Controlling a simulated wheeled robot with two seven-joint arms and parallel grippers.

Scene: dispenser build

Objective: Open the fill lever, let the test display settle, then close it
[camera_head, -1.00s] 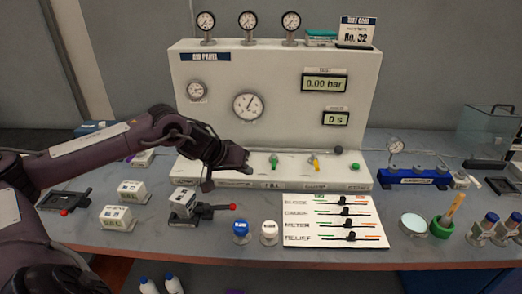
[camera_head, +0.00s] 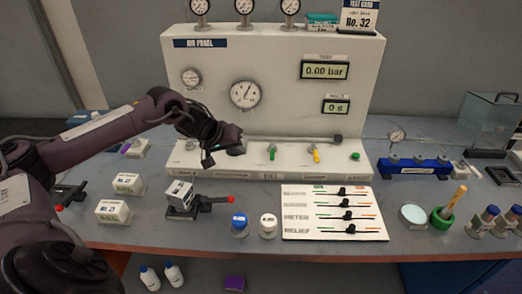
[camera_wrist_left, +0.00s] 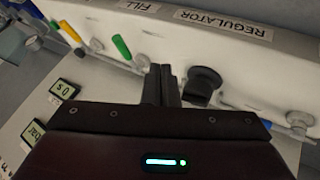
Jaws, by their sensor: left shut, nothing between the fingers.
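The panel's green lever (camera_head: 272,152), above the label FILL, stands on the ledge of the air panel; it also shows in the left wrist view (camera_wrist_left: 122,47). The test display (camera_head: 325,70) reads 0.00 bar. My left gripper (camera_head: 240,148) is shut and empty, a little left of the green lever in the head view and apart from it. In the left wrist view its closed fingers (camera_wrist_left: 161,84) point at the ledge, between the green lever and a black regulator knob (camera_wrist_left: 203,82). My right gripper is not in view.
A lower display (camera_head: 337,107) reads 0 s. A white card with sliders (camera_head: 300,228), bottle caps and small white boxes lie in front of the panel.

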